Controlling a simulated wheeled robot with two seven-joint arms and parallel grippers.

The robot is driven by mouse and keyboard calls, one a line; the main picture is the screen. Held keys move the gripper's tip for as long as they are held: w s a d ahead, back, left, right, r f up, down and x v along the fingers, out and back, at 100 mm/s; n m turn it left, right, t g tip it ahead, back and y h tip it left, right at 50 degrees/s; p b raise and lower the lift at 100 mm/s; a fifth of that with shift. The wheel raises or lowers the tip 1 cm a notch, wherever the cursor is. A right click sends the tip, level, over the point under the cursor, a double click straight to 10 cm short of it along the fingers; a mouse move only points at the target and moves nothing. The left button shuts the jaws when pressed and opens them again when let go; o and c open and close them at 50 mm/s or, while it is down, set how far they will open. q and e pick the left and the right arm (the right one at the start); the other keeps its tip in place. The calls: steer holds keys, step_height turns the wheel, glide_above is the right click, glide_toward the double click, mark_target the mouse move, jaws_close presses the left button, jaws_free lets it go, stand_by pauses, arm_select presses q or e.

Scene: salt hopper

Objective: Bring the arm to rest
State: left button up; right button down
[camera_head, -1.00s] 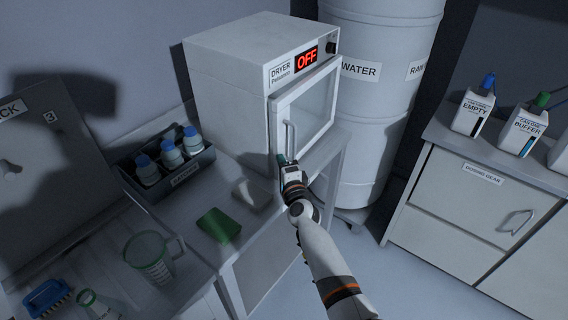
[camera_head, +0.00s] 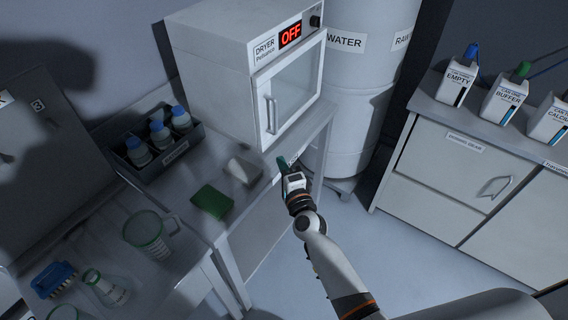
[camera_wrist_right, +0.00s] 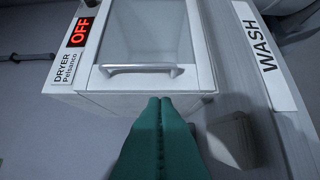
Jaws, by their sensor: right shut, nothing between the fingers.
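My right gripper (camera_head: 284,162) is in front of and below the dryer, near the bench's front edge, apart from the door handle. Its green fingers (camera_wrist_right: 160,130) are together and empty in the right wrist view. The dryer (camera_head: 215,65) stands on the bench with its door closed and its display reading OFF. The door handle (camera_head: 271,115) is free; it also shows in the right wrist view (camera_wrist_right: 140,70). My left gripper is not in view.
A green pad (camera_head: 212,202) and a pale block (camera_head: 243,170) lie on the bench beside my gripper. A bottle rack (camera_head: 190,155), a jug (camera_head: 150,235) and a brush (camera_head: 53,279) are left. A water drum (camera_head: 365,100) stands behind. Open floor (camera_head: 400,250) lies right.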

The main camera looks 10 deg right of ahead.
steer(key=shift+s, duration=0.55)
steer(key=s+d+f+n+g+b, duration=0.1)
steer(key=s+f+n+g+b, duration=0.15)
steer(key=s+f, duration=0.65)
steer(key=s+f+n+g+b, duration=0.1)
steer(key=s+f+n+g, duration=0.25)
steer(key=f, duration=1.05)
steer(key=s+d+f+n+g+b, duration=0.15)
steer(key=s+f+n, duration=0.3)
steer(key=f, duration=0.75)
steer(key=s+d+f+n+g+b, duration=0.1)
steer(key=s+d+f+n+g, duration=0.1)
steer(key=s+f, duration=0.4)
steer(key=s+d+f+n+g+h+b, duration=0.1)
steer(key=s+d+f+n+g, duration=0.2)
steer(key=s, duration=1.2)
steer(key=s+d+f+n+g+b, duration=0.2)
steer(key=s+f+n+g, duration=0.2)
steer(key=s+f, duration=0.5)
steer(key=shift+s+d+f+h, duration=0.3)
steer(key=shift+s+d+f, duration=0.05)
steer(key=shift+s, duration=0.8)
steer(key=shift+g, duration=0.25)
